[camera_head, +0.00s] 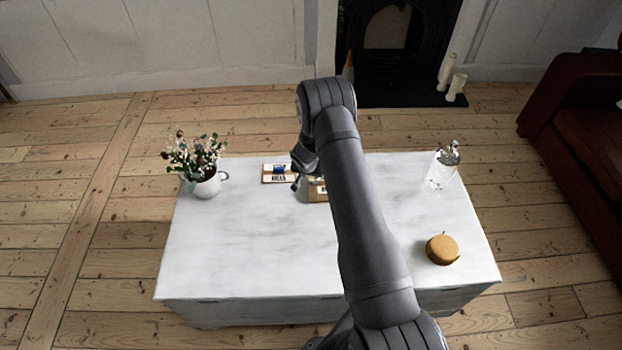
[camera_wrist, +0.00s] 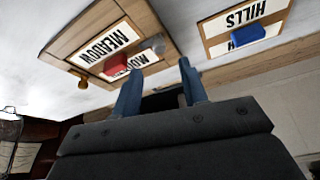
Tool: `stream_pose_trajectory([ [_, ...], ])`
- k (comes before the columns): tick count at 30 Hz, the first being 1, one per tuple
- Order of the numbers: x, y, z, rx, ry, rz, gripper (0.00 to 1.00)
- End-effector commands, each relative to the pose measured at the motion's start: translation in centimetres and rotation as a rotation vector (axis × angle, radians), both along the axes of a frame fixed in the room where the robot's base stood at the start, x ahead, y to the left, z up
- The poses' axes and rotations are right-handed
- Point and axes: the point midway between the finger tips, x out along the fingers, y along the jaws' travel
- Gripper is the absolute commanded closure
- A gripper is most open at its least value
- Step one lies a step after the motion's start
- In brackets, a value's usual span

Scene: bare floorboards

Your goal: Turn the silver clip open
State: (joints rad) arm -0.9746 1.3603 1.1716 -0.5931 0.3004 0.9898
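A wooden board (camera_wrist: 150,18) carries white labels reading MEADOW and one partly covered word starting with MO, seen upside down in the wrist view. A red clip (camera_wrist: 116,66) lies over the covered label. A small silver-grey piece, apparently the silver clip (camera_wrist: 155,43), sits near the board's edge in front of my fingertips; its exact position is hard to read. My gripper (camera_wrist: 161,66) is open, its two blue fingers apart with nothing visibly held, close to that edge. In the head view the board (camera_head: 318,190) is largely hidden behind my arm, and the silver clip cannot be made out.
A second board (camera_head: 279,174) labelled HILLS, with a blue clip (camera_wrist: 247,36), lies beside the first. A flower jug (camera_head: 207,184) stands at left, a glass bottle (camera_head: 441,168) at right, a round wooden object (camera_head: 442,249) at front right. The white table's (camera_head: 250,250) front left is clear.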

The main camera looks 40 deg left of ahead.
Motion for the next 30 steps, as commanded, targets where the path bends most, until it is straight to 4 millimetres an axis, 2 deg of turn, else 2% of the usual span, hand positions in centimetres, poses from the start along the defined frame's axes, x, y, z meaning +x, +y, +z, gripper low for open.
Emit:
stream_pose_trajectory([
  [6,1.1,0.6,-3.3,0.0,0.001,-0.001,0.61],
  [12,1.8,1.1,-5.1,0.001,0.001,-0.001,0.61],
  [25,2.0,1.2,-5.7,0.001,0.001,-0.001,0.61],
  [26,2.0,1.2,-5.7,0.001,0.001,-0.001,0.64],
  [30,2.0,1.2,-5.7,0.001,0.001,-0.001,0.92],
])
